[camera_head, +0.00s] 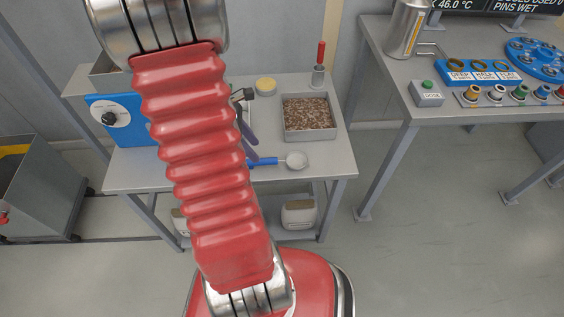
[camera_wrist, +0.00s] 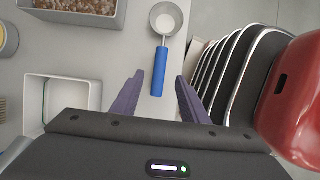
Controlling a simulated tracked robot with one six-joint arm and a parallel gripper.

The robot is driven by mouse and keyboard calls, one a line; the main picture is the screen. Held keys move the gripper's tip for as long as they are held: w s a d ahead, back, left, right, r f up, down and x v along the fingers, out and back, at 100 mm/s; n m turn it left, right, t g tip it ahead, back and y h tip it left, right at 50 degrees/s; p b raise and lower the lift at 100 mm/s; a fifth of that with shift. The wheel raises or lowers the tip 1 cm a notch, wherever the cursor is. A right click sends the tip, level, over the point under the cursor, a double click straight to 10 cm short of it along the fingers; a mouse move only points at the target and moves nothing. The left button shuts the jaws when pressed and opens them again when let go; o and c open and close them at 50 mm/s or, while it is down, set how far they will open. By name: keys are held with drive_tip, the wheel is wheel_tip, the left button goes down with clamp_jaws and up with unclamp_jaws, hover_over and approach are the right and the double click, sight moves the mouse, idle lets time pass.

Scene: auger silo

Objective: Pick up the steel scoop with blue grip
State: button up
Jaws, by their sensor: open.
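The steel scoop with blue grip lies on the grey table; in the head view its round steel bowl (camera_head: 297,160) is to the right and its blue grip (camera_head: 264,161) points left, partly behind my arm. In the wrist view the bowl (camera_wrist: 166,19) is at the top and the blue grip (camera_wrist: 159,72) points down toward my gripper. My gripper (camera_wrist: 158,80) is open, with its two purple fingers either side of the lower end of the grip in the picture. No finger visibly touches it, and I cannot tell the height gap.
A grey tray of brown granules (camera_head: 308,137) stands behind the scoop. A white square container (camera_wrist: 61,92) is left of my gripper in the wrist view. A blue box with a dial (camera_head: 117,118) stands at the table's left. The table's front edge (camera_head: 300,178) is close to the scoop.

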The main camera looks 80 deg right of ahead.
sight(277, 162)
drive_tip(key=shift+x, duration=0.9)
drive_tip(key=shift+f, duration=0.1)
drive_tip(key=shift+x, duration=2.55)
drive_tip(key=shift+w, duration=0.15)
clamp_jaws()
